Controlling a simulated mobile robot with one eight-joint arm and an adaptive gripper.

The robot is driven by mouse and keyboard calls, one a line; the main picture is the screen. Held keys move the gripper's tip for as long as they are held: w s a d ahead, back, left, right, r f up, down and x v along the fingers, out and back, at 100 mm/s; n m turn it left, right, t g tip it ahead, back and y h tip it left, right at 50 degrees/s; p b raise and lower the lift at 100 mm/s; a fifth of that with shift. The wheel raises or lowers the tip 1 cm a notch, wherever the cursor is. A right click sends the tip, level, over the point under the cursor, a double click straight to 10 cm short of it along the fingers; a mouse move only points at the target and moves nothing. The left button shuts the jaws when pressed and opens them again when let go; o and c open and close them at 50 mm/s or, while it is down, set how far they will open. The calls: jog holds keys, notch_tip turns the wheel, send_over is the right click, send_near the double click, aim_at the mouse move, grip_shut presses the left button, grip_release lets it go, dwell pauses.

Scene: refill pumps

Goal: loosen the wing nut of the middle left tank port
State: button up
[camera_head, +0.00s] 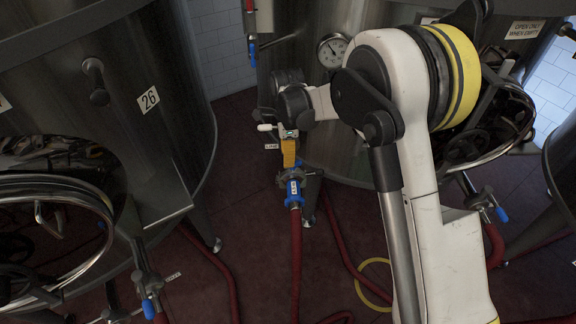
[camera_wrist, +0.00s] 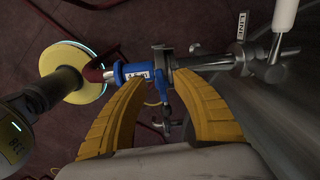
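The tank port is a metal pipe end (camera_wrist: 207,62) with a clamp (camera_wrist: 160,58) joining it to a blue hose coupling (camera_wrist: 133,72). In the head view the coupling (camera_head: 293,194) is below my gripper, on a red hose. I cannot tell whether a finger touches the fitting.
The steel tank (camera_head: 350,140) with a gauge (camera_head: 333,50) stands behind the port. A white-handled valve (camera_wrist: 284,15) and a LINE tag (camera_wrist: 241,27) are beside the pipe. Tank 26 (camera_head: 160,130) stands at left. Red hoses (camera_head: 215,265) and a yellow ring (camera_head: 361,284) lie on the floor.

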jog(key=shift+f+b, duration=0.35)
jog(key=shift+f, duration=1.1)
grip_shut()
